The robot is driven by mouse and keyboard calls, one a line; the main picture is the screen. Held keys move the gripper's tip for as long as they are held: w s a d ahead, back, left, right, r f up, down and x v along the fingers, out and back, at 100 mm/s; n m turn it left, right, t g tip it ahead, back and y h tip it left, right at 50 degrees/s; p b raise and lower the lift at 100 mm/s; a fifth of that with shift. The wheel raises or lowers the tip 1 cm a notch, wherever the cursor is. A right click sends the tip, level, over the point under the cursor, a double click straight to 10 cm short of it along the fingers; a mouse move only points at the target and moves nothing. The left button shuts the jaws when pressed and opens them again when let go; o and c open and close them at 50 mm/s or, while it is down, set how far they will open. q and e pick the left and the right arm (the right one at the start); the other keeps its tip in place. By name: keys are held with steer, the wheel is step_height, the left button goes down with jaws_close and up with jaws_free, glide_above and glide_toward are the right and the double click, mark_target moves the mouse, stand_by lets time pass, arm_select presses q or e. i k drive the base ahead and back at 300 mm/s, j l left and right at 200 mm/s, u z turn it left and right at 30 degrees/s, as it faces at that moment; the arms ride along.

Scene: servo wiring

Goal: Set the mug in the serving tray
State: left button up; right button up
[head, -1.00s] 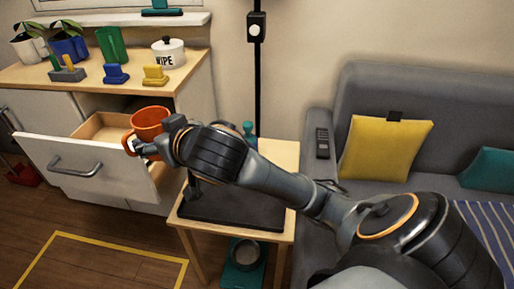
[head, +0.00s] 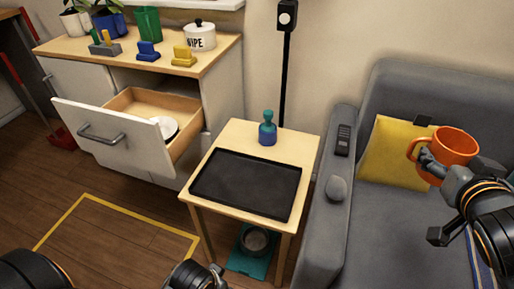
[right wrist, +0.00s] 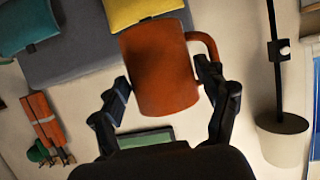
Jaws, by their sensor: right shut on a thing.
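The orange mug (head: 455,146) is held in the air in front of the sofa at the right of the head view. My right gripper (head: 428,162) is shut on it, with its handle on the gripper's side. In the right wrist view the mug (right wrist: 160,70) sits between the two fingers (right wrist: 166,92). The black serving tray (head: 245,184) lies flat and empty on the small wooden side table, well left of the mug. My left gripper (head: 205,277) is partly cut off at the bottom edge; its fingers are unclear.
A teal bottle (head: 267,129) stands behind the tray on the side table (head: 232,136). An open drawer (head: 112,135) with a white dish is left of it. The grey sofa arm (head: 328,215), with a remote (head: 344,139), lies between mug and tray.

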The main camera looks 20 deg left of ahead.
mark_target(217, 173)
steer(key=j+z, duration=0.15)
steer(key=j, duration=0.45)
steer(key=j+z, duration=0.15)
steer(key=j, duration=0.4)
steer(key=k+j+z, duration=0.15)
steer(key=j, duration=0.4)
steer(key=j+z, duration=0.15)
steer(key=j, duration=0.45)
steer(key=k+j, duration=0.1)
steer(key=j, duration=0.35)
steer(key=k+j, duration=0.1)
steer(key=j, duration=0.35)
